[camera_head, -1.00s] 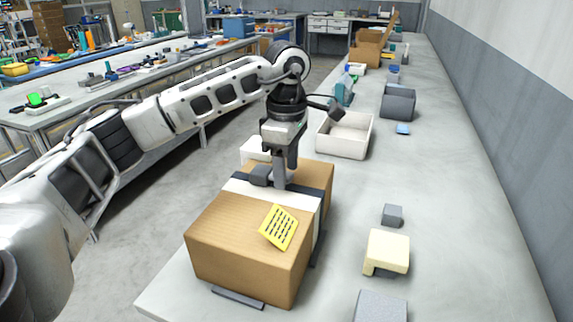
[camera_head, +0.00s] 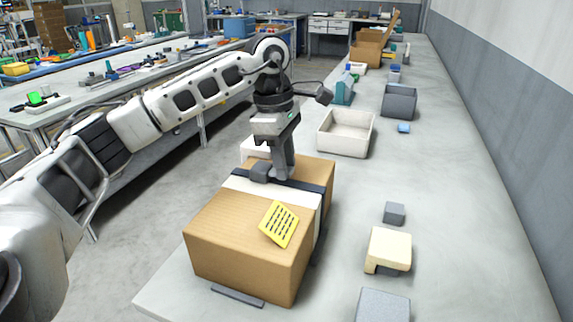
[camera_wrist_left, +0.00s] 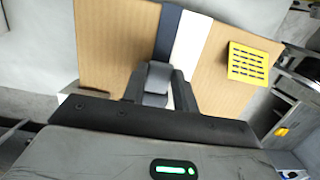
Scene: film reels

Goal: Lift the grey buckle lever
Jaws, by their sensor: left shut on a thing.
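The cardboard box (camera_head: 240,245) stands on the long grey table, with a white band and a dark strap (camera_head: 310,188) across its top. The grey buckle lever (camera_head: 261,171) is a small block at the strap. My left gripper (camera_head: 283,171) comes down on the box top from above, its hand leaning. In the left wrist view, the lever (camera_wrist_left: 157,80) shows at the fingers of my left gripper (camera_wrist_left: 160,90), which is shut on it. The fingers hide part of the lever and strap. My right gripper is not in view.
A cream block (camera_head: 388,248) and a small grey block (camera_head: 394,213) lie to the right. An empty white tray (camera_head: 345,134) stands behind the box. The table's right side is mostly clear.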

